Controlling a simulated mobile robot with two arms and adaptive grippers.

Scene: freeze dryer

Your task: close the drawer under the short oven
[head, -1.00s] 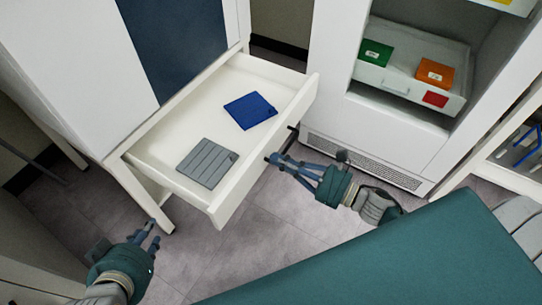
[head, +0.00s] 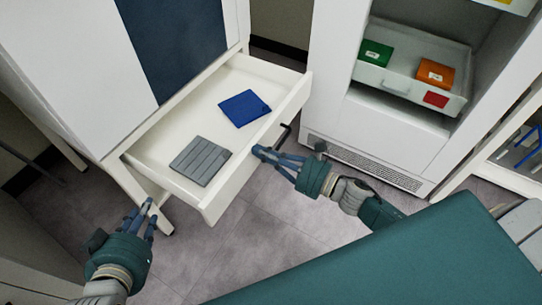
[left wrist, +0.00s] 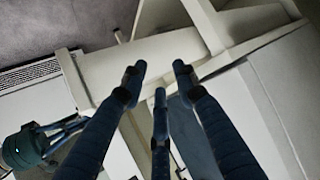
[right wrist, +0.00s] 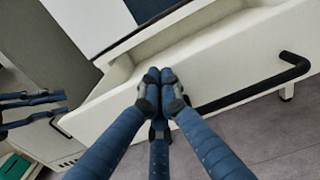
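The white drawer (head: 232,189) is open under the white oven (head: 70,60) with the dark blue door. It holds a blue flat item (head: 244,108) and a grey ribbed item (head: 200,160). Its dark bar handle (head: 286,132) is on the front. My right gripper (head: 259,151) has its fingertips together, empty, at the outer face of the drawer front beside the handle; the right wrist view shows the fingertips (right wrist: 160,78) against or very near that face. My left gripper (head: 146,209) is open and empty near the oven stand's front leg; its fingers (left wrist: 158,75) are spread.
A white cabinet (head: 390,135) stands to the right, with an open tray (head: 395,85) holding green and orange items. A teal surface (head: 400,255) fills the lower right. Grey floor (head: 240,240) is clear in front of the drawer.

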